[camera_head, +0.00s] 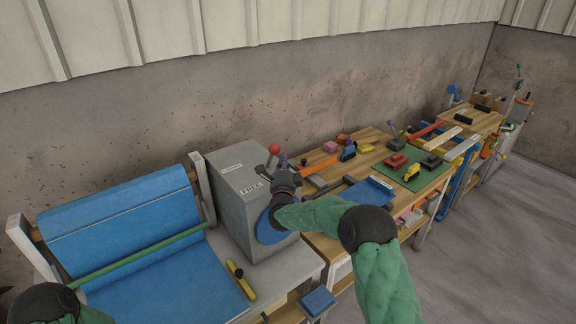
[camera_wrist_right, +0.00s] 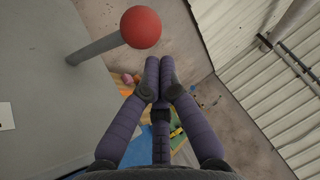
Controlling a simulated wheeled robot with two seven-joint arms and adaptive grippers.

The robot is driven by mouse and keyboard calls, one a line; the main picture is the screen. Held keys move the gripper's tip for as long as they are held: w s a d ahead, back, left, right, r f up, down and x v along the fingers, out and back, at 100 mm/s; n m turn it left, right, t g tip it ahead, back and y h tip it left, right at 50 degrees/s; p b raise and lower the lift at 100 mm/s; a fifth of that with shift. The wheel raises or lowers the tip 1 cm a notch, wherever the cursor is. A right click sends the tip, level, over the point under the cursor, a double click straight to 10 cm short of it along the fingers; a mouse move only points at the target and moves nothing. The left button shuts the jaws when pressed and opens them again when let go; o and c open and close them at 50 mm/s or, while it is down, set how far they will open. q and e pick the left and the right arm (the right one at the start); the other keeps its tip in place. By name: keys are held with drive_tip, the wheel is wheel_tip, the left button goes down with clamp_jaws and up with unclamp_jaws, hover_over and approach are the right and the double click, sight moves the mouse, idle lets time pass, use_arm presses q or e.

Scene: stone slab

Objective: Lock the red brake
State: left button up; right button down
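The red brake is a red ball (camera_head: 274,149) on a grey rod, at the far right side of a grey box (camera_head: 228,205). In the right wrist view the red ball (camera_wrist_right: 140,27) is large, above and left of my fingertips. My right gripper (camera_head: 277,180) is by the box's right side, just below the ball in the head view. Its dark fingers (camera_wrist_right: 160,72) are together with nothing visible between them, apart from the ball. The box top bears a label reading FREE (camera_head: 251,187) and a smaller label. My left gripper is out of view.
A blue disc (camera_head: 268,232) is on the box's right face. A wooden bench (camera_head: 330,217) with tools and a green mat (camera_head: 420,168) extends to the right.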

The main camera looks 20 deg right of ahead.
drive_tip(key=shift+w, duration=0.15)
drive_tip(key=shift+a+r, duration=0.1)
drive_tip(key=shift+r, duration=0.05)
